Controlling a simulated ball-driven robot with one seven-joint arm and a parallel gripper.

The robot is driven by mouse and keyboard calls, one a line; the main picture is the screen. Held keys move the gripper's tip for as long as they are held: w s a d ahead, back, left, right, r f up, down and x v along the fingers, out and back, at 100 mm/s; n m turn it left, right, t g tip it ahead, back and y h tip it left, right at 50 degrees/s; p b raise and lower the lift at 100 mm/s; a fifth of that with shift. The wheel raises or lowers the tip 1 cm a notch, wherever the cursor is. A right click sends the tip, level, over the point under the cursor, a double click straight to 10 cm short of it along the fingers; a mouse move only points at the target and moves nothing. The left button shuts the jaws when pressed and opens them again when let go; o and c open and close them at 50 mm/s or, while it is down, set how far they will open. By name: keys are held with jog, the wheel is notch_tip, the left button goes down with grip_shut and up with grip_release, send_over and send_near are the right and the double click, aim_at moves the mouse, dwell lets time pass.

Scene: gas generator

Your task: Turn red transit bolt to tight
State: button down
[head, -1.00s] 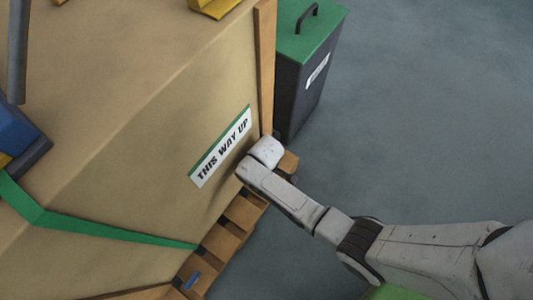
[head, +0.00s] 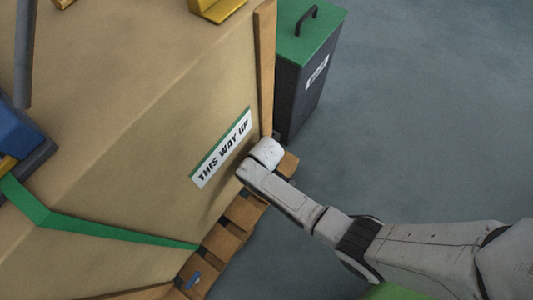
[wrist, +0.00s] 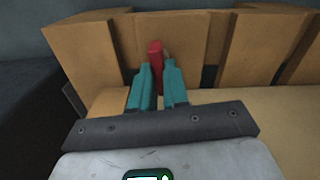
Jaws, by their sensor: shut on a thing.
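The red transit bolt (wrist: 155,58) shows in the wrist view as a short red bar in front of a wooden pallet block. My gripper (wrist: 158,68) has two teal fingers, shut on the red bolt near their tips. The fingers hide the bolt's lower part. In the head view my arm reaches to the low edge of the wooden pallet (head: 240,211), below the crate's "THIS WAY UP" label (head: 221,148). The bolt and fingertips are hidden there behind my wrist.
The large tan crate (head: 140,110) fills the left of the head view, with a green strap (head: 110,232) across it. A dark bin with a green lid (head: 310,35) stands behind the pallet corner. A small blue piece (head: 194,279) lies low on the pallet. The right floor is clear.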

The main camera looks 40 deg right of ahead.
jog(key=m+p, duration=0.2)
jog(key=m, duration=0.3)
jog(key=shift+r, duration=0.1)
jog(key=m+p, duration=0.1)
jog(key=m, duration=0.3)
jog(key=shift+m, duration=0.3)
jog(key=m+p, duration=0.1)
jog(key=m, duration=0.8)
jog(key=shift+m+p, duration=0.3)
jog(key=shift+p, duration=0.1)
jog(key=c, duration=1.1)
grip_release()
